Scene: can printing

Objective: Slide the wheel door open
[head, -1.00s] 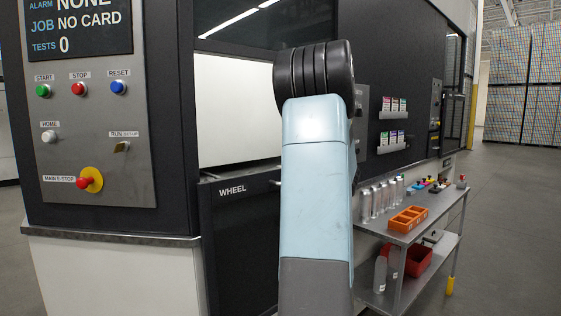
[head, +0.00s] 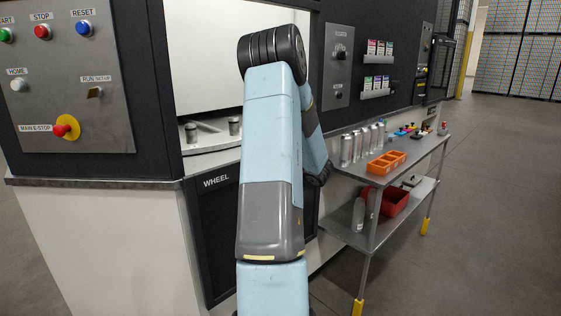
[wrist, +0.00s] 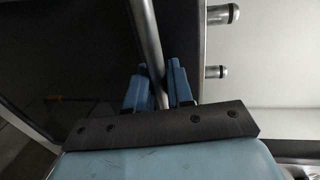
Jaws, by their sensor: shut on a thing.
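The wheel door is the dark panel (head: 222,240) with the white WHEEL label, in the head view left of my arm. Its top edge sits low, just under the pale ledge of the opening. Above it the opening shows a white interior (head: 205,60) and two short metal posts (head: 191,132). In the wrist view my gripper (wrist: 158,88) has its blue fingers closed around a round metal handle bar (wrist: 147,35). Two metal posts (wrist: 222,14) stick out over the pale interior to the right. My gripper is hidden behind my arm in the head view.
A control panel (head: 60,110) with buttons and a red emergency stop is at left. A metal cart (head: 395,185) with silver cans (head: 362,143), an orange tray (head: 386,163) and a red bin (head: 394,202) stands close to my arm's right. Floor at far right is clear.

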